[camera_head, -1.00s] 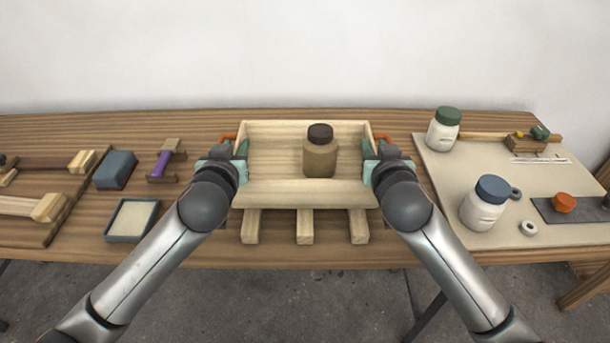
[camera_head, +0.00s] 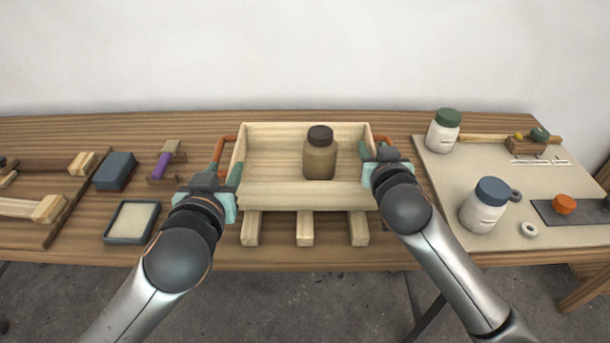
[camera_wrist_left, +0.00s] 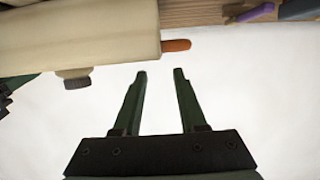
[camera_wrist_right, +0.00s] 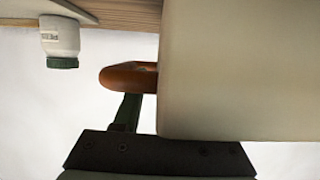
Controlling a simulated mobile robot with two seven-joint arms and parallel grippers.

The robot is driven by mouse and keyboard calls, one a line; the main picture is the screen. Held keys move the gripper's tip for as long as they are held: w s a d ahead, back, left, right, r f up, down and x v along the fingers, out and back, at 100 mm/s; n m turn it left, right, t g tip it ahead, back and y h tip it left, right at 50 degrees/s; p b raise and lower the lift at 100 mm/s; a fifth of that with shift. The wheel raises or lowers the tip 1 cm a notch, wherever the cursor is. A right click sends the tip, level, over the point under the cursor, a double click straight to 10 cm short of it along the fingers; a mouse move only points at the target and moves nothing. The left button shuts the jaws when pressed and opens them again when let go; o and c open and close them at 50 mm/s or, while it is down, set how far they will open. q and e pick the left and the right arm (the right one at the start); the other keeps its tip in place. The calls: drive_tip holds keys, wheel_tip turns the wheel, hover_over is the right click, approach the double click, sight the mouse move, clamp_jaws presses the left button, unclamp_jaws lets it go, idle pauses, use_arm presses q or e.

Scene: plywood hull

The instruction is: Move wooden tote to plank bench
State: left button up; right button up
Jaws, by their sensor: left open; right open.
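The pale wooden tote (camera_head: 270,195) stands on wooden slats on the workbench, with a brown dark-capped jar (camera_head: 320,160) inside it. It has an orange handle at its left end (camera_head: 221,150) and another at its right end (camera_head: 384,139). My left gripper (camera_head: 225,172) is open and empty, to the left of the tote and apart from its handle; the left wrist view shows bare space between the fingers (camera_wrist_left: 160,75). My right gripper (camera_head: 373,152) is open at the tote's right end. In the right wrist view the right handle (camera_wrist_right: 130,77) lies by one finger; the tote hides the other.
On the left are a blue block (camera_head: 115,170), a purple-handled tool (camera_head: 160,165) and a shallow tray (camera_head: 132,220). On the right, a pale board (camera_head: 450,180) carries a green-lidded jar (camera_head: 443,130), a blue-lidded jar (camera_head: 484,205) and small parts.

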drive_tip(key=shift+s, duration=0.1)
use_arm(q)
drive_tip(key=shift+v, duration=1)
use_arm(e)
drive_tip(key=v, duration=1.2)
